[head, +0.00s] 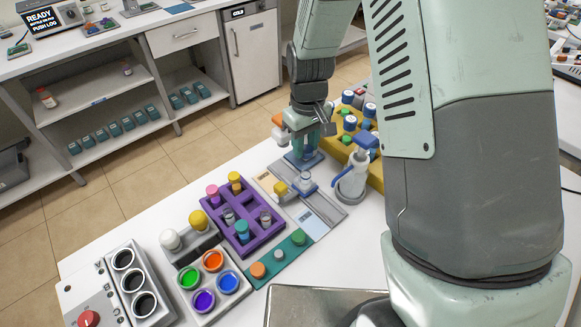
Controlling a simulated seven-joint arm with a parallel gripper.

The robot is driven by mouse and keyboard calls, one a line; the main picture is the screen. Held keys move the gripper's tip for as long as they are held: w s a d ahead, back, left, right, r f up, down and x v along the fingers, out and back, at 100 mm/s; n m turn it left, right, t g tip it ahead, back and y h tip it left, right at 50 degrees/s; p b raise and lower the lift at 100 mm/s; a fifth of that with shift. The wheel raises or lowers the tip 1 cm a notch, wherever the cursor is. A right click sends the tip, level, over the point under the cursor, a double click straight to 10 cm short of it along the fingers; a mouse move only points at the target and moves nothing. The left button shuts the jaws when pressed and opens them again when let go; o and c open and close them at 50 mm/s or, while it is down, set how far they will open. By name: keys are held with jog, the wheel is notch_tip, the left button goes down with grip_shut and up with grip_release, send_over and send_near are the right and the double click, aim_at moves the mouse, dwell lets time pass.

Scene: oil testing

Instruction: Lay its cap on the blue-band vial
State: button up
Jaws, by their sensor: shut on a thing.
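My gripper (304,138) points down over a small blue base (293,161) at the far end of the grey fixture. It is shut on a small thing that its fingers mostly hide. Something bluish and clear shows just under the fingers, but I cannot tell whether it is the blue-band vial or its cap. A purple rack (254,239) holds several vials, including a teal-blue one (243,231).
The grey fixture (327,207) carries a clear vessel (305,182) and a yellow knob (280,188). A white wash bottle (352,181) stands close on its right. A yellow rack (375,178) with capped bottles is behind. Colour pots (215,309) stand at front left.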

aim_at(305, 167)
jog(key=shift+w+d+f, duration=0.1)
jog(key=shift+w+d, duration=0.05)
jog(key=shift+w, duration=0.05)
jog(key=shift+f, duration=2.3)
jog(key=shift+f, duration=0.65)
jog(key=o, duration=1.1)
jog(key=shift+o, duration=0.2)
jog(key=shift+o, duration=1.3)
jog(key=shift+r, duration=0.1)
